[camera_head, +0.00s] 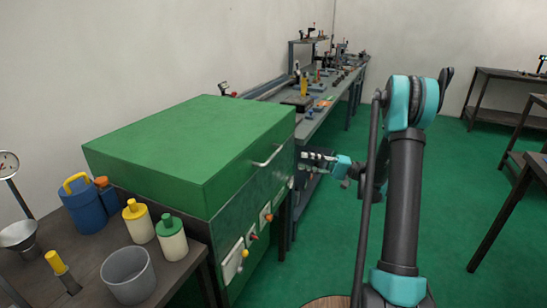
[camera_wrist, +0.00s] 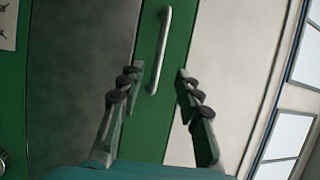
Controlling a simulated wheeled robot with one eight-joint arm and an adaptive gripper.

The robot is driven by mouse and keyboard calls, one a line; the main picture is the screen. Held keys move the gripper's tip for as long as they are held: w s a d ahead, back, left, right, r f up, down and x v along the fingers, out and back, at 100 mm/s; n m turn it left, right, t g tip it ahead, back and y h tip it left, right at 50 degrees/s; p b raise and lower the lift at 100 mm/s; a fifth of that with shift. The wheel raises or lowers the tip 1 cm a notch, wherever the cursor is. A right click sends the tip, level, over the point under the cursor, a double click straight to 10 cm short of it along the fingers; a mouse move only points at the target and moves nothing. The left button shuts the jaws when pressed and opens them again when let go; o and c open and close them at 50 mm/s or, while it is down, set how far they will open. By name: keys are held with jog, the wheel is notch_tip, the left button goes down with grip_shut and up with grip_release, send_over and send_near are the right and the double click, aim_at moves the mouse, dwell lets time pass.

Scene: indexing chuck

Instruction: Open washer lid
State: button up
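The washer is a green box with a flat green lid (camera_head: 195,145), which lies closed on the body. A light metal bar handle (camera_head: 267,157) sits on the lid's front side; it also shows in the wrist view (camera_wrist: 161,50), upright in the picture on a green strip. My gripper (camera_head: 310,158) is right of the handle in the head view, apart from it. In the wrist view its two fingers (camera_wrist: 155,85) are spread with nothing between their tips, and the handle lies beyond them, nearer the left finger. Contact with the handle is not visible.
A dark table (camera_head: 85,255) at left holds a blue jug (camera_head: 85,207), two capped bottles (camera_head: 138,222), a grey bucket (camera_head: 128,276) and a funnel (camera_head: 18,235). A long workbench (camera_head: 330,95) with tools stands behind the washer.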

aim_at(273, 156)
jog(key=a, duration=0.4)
jog(key=a+r, duration=0.1)
jog(key=a, duration=0.3)
jog(key=a+r, duration=0.1)
jog(key=a, duration=0.3)
jog(key=shift+s+a+r, duration=0.15)
jog(key=shift+s+a, duration=0.1)
jog(key=shift+s, duration=0.05)
grip_shut()
